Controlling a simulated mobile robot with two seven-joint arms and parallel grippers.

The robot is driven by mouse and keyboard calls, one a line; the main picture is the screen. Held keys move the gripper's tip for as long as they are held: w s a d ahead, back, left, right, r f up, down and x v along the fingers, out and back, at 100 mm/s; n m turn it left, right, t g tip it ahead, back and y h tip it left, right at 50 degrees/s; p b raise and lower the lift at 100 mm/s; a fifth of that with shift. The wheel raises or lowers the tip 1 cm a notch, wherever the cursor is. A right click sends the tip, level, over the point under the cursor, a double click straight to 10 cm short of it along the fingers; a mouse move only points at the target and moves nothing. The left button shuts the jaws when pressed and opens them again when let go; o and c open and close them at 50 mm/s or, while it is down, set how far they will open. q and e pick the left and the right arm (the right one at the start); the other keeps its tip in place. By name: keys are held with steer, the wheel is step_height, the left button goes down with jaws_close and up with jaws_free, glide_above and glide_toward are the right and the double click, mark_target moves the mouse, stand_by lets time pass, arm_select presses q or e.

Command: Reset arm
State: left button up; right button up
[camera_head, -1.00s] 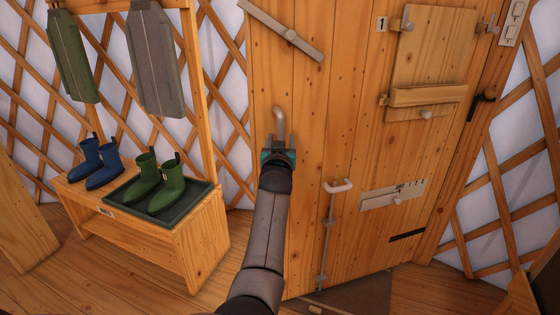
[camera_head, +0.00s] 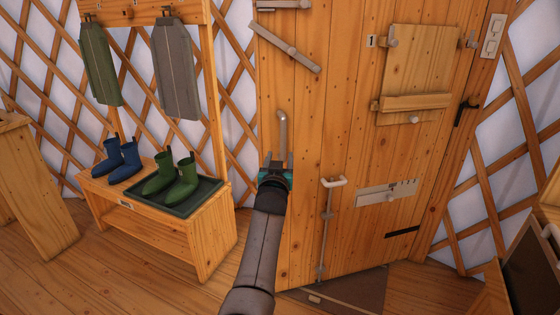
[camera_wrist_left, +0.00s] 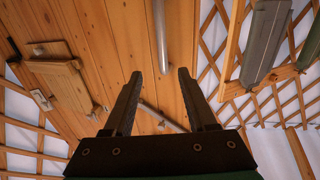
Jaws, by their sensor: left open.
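My left gripper (camera_head: 276,162) is in front of the wooden door (camera_head: 340,120), just below a pale curved handle (camera_head: 283,128). In the left wrist view the two fingers of my left gripper (camera_wrist_left: 158,90) are spread apart with nothing between them. The handle also shows in that view as a pale bar (camera_wrist_left: 159,35) beyond the fingertips. I cannot tell the exact gap between gripper and handle. My left arm reaches up from the bottom of the head view. My right gripper is not in view.
Two garments hang above. The door carries a bolt rod (camera_head: 326,235), a small hatch (camera_head: 415,70) and a slotted plate (camera_head: 387,194).

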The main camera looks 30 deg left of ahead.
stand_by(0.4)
arm_select(q)
steer(key=s+d+f+m+g+h, duration=0.25)
steer(key=s+f, duration=0.25)
steer(key=f, duration=0.6)
steer(key=s+d+f+m+g+h, duration=0.15)
steer(key=s+d+f, duration=0.35)
steer(key=f, duration=0.6)
steer(key=s+d+f+m+g+h, duration=0.1)
steer(key=s+d+f+g, duration=0.1)
steer(key=s+f, duration=0.65)
steer(key=s+f+g, duration=0.2)
steer(key=s+f, duration=0.5)
steer(key=s, duration=0.5)
steer(key=s+d+f+m+g+h+p, duration=0.1)
steer(key=s+f+g, duration=0.2)
steer(key=s+f, duration=0.4)
steer(key=s+d+f+m+g, duration=0.1)
steer(key=s+f+g, duration=0.2)
steer(key=s, duration=1.4)
step_height(320, 180, down, 4)
steer(key=shift+h+p, duration=0.35)
steer(key=shift+h, duration=0.05)
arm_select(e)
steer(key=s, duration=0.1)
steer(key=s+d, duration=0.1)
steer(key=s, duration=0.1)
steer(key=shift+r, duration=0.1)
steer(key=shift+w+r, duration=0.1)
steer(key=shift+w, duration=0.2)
